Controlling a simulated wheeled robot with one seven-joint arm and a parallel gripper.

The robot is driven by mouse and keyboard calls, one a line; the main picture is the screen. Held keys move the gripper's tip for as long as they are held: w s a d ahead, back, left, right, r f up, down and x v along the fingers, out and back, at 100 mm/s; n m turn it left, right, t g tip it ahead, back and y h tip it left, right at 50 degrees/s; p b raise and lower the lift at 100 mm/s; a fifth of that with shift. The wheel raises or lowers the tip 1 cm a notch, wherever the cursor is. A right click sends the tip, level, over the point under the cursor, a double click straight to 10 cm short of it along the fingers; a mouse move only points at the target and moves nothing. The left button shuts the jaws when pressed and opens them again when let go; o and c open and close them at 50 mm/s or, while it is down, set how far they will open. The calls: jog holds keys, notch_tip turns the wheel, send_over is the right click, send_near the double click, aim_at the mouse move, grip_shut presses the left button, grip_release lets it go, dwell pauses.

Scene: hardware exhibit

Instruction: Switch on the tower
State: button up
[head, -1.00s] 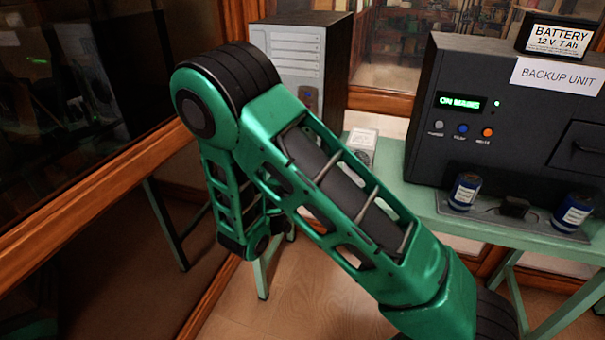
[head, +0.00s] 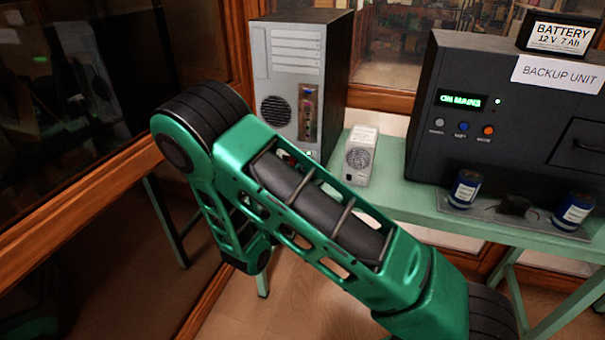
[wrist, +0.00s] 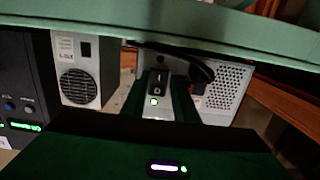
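The tower (head: 286,62), a grey computer case with slots, a round fan grille and a port panel facing me, stands at the table's left end. A small green light shows near its bottom. In the wrist view, which is upside down, the tower's perforated plate (wrist: 228,80) and a black cable show. A black rocker switch (wrist: 157,82) with a lit green light below it in the picture is framed by two dark green fingers. My gripper (wrist: 158,77) looks open around that line of sight; I cannot tell whether it touches anything. My arm hides it in the head view.
A small pale box (head: 359,160) stands right of the tower. The black backup unit (head: 480,60) reads ON MAINS and carries a battery (head: 560,38). Blue cans (head: 464,190) stand at the front of the green table (head: 395,196). A wooden-framed glass wall is at left.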

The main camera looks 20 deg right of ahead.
jog(key=v, duration=1)
jog(key=shift+s+a, duration=0.2)
jog(key=shift+a, duration=0.05)
